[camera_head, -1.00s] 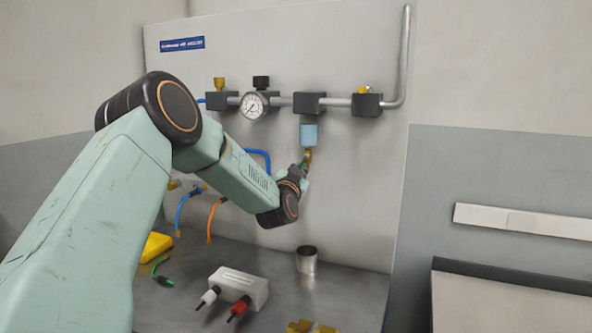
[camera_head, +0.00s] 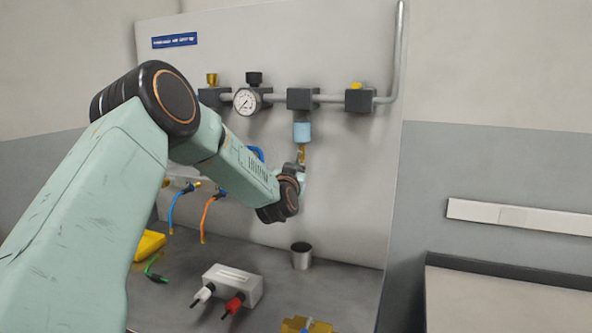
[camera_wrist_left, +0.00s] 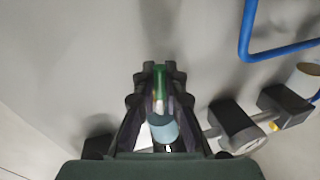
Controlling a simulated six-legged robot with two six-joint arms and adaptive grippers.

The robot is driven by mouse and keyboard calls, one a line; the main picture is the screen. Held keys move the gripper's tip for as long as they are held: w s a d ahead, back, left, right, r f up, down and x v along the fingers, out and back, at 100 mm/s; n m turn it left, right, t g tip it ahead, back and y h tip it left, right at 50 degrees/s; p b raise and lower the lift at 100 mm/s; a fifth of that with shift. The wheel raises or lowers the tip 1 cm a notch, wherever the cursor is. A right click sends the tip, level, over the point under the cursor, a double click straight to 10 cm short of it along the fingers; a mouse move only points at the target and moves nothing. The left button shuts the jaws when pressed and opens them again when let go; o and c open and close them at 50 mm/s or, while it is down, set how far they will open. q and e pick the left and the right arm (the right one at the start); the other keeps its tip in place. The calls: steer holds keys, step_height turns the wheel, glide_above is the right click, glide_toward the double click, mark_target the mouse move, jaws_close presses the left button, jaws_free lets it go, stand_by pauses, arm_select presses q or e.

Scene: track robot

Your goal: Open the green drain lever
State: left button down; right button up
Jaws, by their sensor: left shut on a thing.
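The green drain lever (camera_wrist_left: 160,77) shows in the left wrist view between the fingertips of my left gripper (camera_wrist_left: 158,75), which is shut on it. The light-blue bowl (camera_wrist_left: 163,128) shows beyond the lever, between the fingers. In the head view the bowl (camera_head: 302,132) hangs under a dark block on the pipe, with a brass drain fitting (camera_head: 301,154) below it. My left gripper (camera_head: 300,165) is just under this fitting there, and the lever is mostly hidden by the gripper and wrist. My right gripper is not in view.
A pipe with a gauge (camera_head: 246,101) and dark valve blocks (camera_head: 359,100) runs above. Blue and orange hoses (camera_head: 209,218) hang left of my wrist. A metal cup (camera_head: 301,256) and a white box (camera_head: 232,284) with white and red plugs stand on the bench below.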

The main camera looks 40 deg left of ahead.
arm_select(q)
steer(key=c, duration=1.4)
jaws_free()
steer(key=shift+f, duration=0.35)
steer(key=shift+r, duration=0.1)
steer(key=shift+s+r, duration=0.1)
steer(key=v, duration=1.2)
steer(key=shift+a, duration=0.1)
